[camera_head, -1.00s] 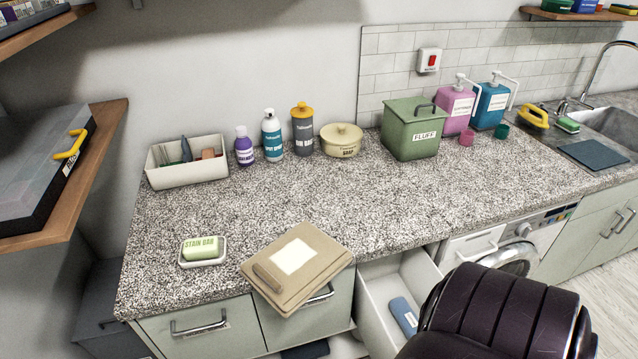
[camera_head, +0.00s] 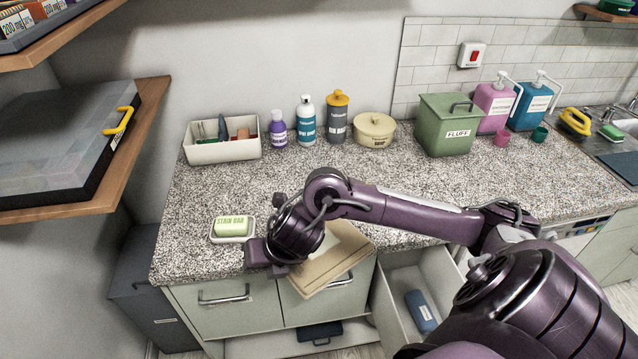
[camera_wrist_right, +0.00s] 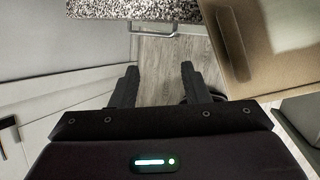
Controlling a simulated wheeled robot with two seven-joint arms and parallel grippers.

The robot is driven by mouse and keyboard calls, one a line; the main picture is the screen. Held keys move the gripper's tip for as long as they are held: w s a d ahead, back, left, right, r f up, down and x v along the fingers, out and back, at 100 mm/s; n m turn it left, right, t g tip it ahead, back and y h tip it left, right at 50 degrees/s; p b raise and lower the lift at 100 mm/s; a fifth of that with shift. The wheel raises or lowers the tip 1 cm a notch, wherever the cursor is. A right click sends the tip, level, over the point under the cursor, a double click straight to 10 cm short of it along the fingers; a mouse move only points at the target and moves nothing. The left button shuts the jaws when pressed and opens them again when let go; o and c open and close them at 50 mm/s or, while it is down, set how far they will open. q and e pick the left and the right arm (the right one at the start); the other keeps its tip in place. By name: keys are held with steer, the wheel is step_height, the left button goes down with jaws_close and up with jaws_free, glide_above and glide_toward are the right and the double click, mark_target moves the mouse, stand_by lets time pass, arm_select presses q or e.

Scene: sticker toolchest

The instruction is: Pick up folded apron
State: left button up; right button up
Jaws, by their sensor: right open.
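The folded apron (camera_head: 330,262) is a flat tan bundle with a pale label, lying on the front edge of the speckled counter and overhanging it. My right arm reaches across and hides part of it. My right gripper (camera_head: 262,260) is at the counter's front edge, just left of the apron. In the right wrist view the gripper (camera_wrist_right: 158,88) is open and empty, with floor showing between its fingers. There the apron (camera_wrist_right: 285,30) is at the upper right, beside the fingers and not between them. My left gripper is not in view.
A stain bar in a white dish (camera_head: 232,238) sits close behind and left of my right gripper. An open drawer (camera_head: 385,300) holding a blue item is below the counter. Bottles, a white bin (camera_head: 222,151) and a green box (camera_head: 447,130) stand at the back. The counter's middle is clear.

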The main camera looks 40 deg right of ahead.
steer(key=s+d+r+n, duration=0.1)
steer(key=d, duration=0.1)
steer(key=s+d+r+n+h, duration=0.1)
steer(key=d, duration=0.2)
steer(key=d+r+n+g+h, duration=0.1)
steer(key=d+n, duration=0.1)
steer(key=shift+s+d, duration=0.3)
steer(key=shift+s, duration=0.1)
steer(key=shift+d+f, duration=0.2)
steer(key=shift+f, duration=0.1)
steer(key=shift+a+p+x, duration=0.2)
steer(key=shift+p+x, duration=0.1)
steer(key=shift+x, duration=3.25)
steer(key=shift+f, duration=0.15)
steer(key=shift+c, duration=0.3)
jaws_close()
